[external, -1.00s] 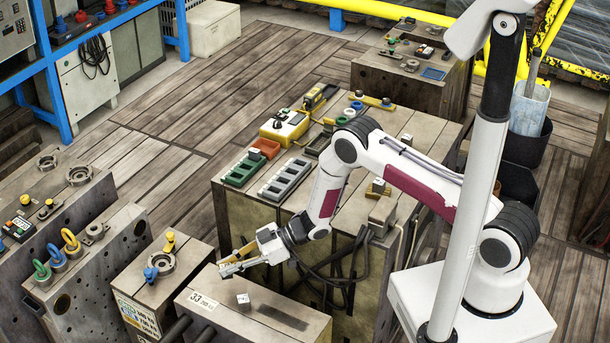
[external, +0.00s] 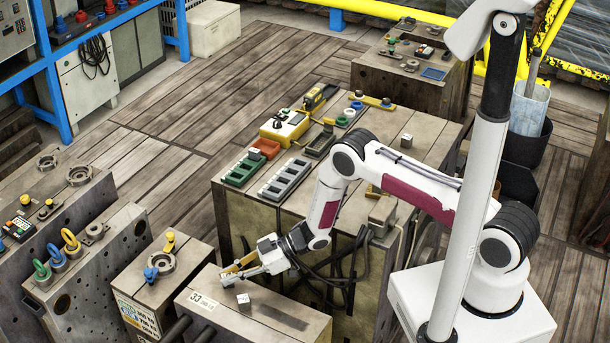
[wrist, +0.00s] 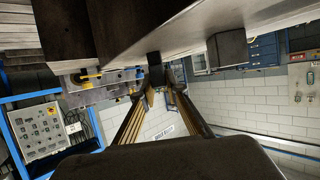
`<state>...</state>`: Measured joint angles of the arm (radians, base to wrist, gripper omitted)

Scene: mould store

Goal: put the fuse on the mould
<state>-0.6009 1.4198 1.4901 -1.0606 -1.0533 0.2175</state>
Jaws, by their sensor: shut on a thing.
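My gripper (external: 230,272) is low over the left part of the top of a steel mould block (external: 255,322) marked 33. Its fingers are shut on a small dark piece, seemingly the fuse (wrist: 154,68), at the fingertips in the wrist view. In the external view the held piece is too small to make out clearly. In the wrist view the fingers (wrist: 155,92) run to that piece, with a large grey block face close above it. I cannot tell whether the piece touches the mould.
A lower block with a ring and a blue knob (external: 151,274) is to the left. Behind are a green tray (external: 243,170) and a grey slotted tray (external: 285,178).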

